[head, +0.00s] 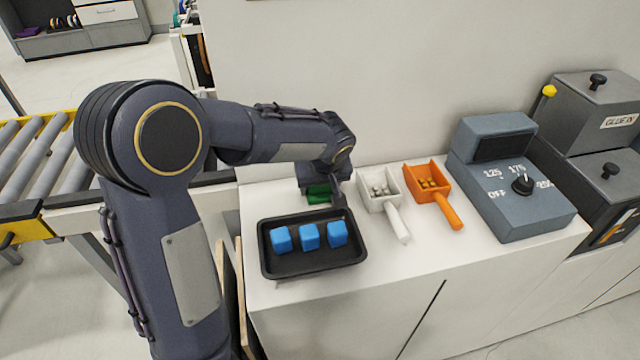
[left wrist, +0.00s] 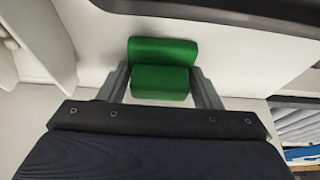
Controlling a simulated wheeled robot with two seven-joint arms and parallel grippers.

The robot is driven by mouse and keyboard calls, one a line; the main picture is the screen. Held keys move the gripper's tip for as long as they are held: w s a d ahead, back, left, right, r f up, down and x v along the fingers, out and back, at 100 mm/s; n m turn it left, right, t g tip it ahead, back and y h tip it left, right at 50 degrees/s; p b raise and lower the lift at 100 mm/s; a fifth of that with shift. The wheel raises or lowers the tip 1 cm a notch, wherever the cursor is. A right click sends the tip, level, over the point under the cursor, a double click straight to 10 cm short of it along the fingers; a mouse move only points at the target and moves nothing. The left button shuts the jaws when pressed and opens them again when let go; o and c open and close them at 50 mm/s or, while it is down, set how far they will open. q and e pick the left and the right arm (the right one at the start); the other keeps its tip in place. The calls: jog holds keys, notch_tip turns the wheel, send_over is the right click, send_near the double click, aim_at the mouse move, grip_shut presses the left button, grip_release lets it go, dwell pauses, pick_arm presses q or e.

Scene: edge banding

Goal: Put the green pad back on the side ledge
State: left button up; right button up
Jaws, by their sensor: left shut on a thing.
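The green pad (head: 319,193) shows in the head view behind the black tray, partly hidden by my left gripper (head: 325,192). In the left wrist view the green pad (left wrist: 162,66) sits between the two fingers of my left gripper (left wrist: 163,84), which is shut on it. The pad is close to the white ledge surface (head: 262,195); I cannot tell whether it touches it. My right gripper is not in view.
A black tray (head: 312,267) with blue blocks (head: 309,236) stands in front of the gripper. A white scoop (head: 379,190), an orange scoop (head: 433,187) and a grey dial box (head: 512,190) stand to the right. A roller conveyor (head: 35,150) is at left.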

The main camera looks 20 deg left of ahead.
pick_arm(q)
jog(key=shift+f, duration=0.2)
jog(key=o, duration=1)
jog(key=shift+r, duration=0.1)
jog(key=shift+o, duration=0.2)
jog(key=shift+r, duration=0.1)
jog(key=shift+r, duration=0.2)
jog(key=v, duration=1.1)
jog(key=shift+s+r, duration=0.2)
jog(key=shift+r, duration=0.15)
